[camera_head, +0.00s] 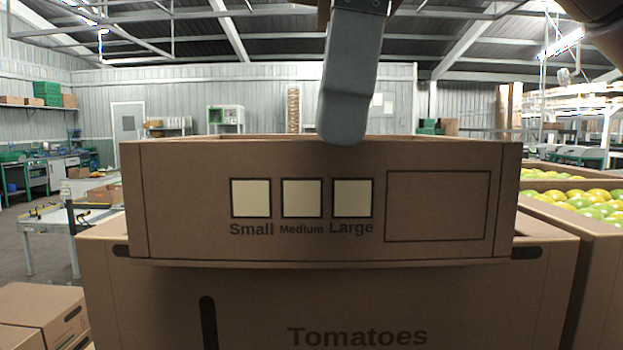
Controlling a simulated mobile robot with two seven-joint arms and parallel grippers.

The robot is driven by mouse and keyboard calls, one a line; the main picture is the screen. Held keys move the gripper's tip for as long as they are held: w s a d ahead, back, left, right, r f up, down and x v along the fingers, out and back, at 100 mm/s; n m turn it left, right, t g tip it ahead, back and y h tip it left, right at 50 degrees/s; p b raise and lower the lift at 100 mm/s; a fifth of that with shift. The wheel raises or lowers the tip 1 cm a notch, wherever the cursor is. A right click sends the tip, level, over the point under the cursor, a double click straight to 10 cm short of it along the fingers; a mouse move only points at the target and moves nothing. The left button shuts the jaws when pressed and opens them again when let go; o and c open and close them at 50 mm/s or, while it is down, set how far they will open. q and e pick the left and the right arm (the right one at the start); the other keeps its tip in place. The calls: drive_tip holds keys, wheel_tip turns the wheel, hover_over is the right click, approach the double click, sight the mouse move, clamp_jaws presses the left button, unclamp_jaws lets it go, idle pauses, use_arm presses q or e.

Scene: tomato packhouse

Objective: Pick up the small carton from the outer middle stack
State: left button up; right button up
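A shallow brown carton (190,200) sits in the middle, close in front of me. Its front wall has three pale squares marked Small, Medium and Large and an empty outlined box. It rests level on a larger brown carton (360,295) marked Tomatoes. My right gripper (342,125) comes down from the top. One grey finger shows, its tip overlapping the top rim of the shallow carton just right of centre. A second finger and any contact with the rim cannot be made out. The inside of the carton is mostly hidden. My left gripper is out of view.
An open carton of green and orange tomatoes (585,200) stands close on the right, with another behind it. Lower brown cartons (40,318) stand at the bottom left. A metal table (55,218) is farther left, with open floor around it.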

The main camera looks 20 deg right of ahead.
sight(319, 182)
drive_tip(key=shift+w+a+f, duration=0.15)
drive_tip(key=shift+a+f, duration=0.05)
drive_tip(key=shift+f, duration=0.9)
drive_tip(key=shift+w+a+f, duration=0.1)
drive_tip(key=shift+a+f, duration=0.15)
drive_tip(key=shift+f, duration=0.9)
drive_tip(key=shift+w+a+f, duration=0.15)
drive_tip(key=shift+a+f, duration=0.05)
drive_tip(key=shift+f, duration=0.9)
clamp_jaws()
